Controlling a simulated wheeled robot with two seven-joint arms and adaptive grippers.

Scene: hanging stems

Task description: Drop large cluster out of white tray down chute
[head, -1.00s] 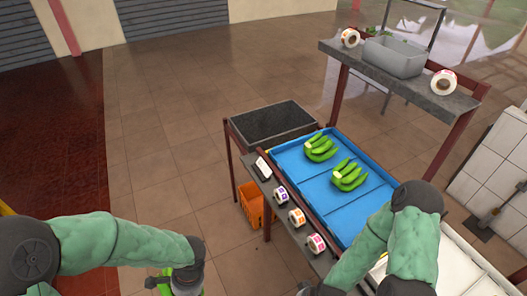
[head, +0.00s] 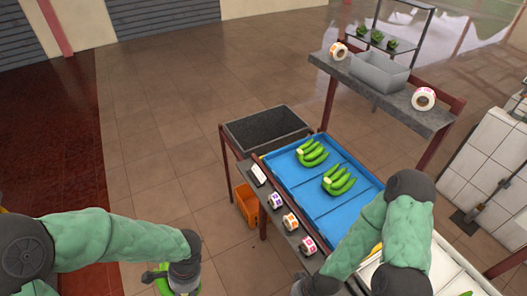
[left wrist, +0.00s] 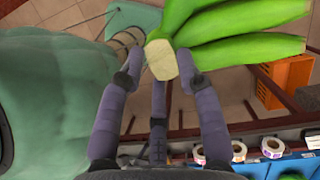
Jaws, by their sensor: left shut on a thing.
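My left gripper (left wrist: 165,85) is shut on the cut stem end of a green banana cluster (left wrist: 240,30); its long fingers spread out to the right in the left wrist view. In the head view this gripper (head: 168,278) hangs low at the bottom edge, over the floor, with only bits of green showing. The white tray (head: 440,270) is at the bottom right, partly hidden by my right arm, with bits of green and yellow fruit in it. I cannot make out a chute.
A blue tray (head: 318,205) holds two green clusters. Label rolls (head: 290,221) line its near ledge. A dark bin (head: 265,130) stands behind, an orange crate (head: 247,204) below. A shelf (head: 400,95) carries a grey box (head: 380,72). Floor on the left is clear.

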